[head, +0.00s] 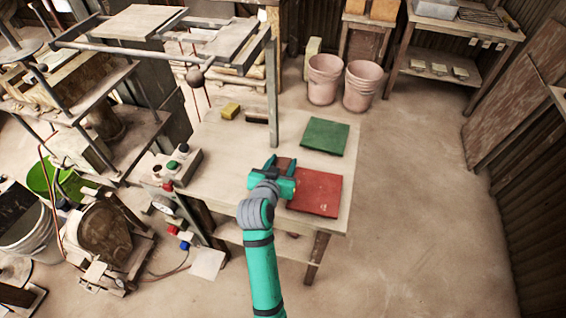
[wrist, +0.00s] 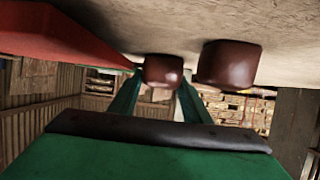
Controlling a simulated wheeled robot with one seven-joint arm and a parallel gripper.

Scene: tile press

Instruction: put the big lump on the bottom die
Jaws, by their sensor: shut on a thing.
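My gripper (head: 284,168) is low over the work table, beside the red board. It is shut on a brown lump (wrist: 163,70), which shows between its fingertips in the wrist view; in the head view only a bit of brown (head: 287,163) shows there. A second brown lump (wrist: 229,63) sits on the table just right of the fingers in the wrist view. It looks larger there, but I cannot tell how much of that is nearness. The press frame with pale plates (head: 140,22) is at the upper left; I cannot make out which part is the bottom die.
A red board (head: 316,192) lies right of my gripper, with a green board (head: 325,136) behind it. A yellow block (head: 230,110) is near the table's back. A control box (head: 175,165) stands at the left edge. A post (head: 273,95) rises behind my gripper.

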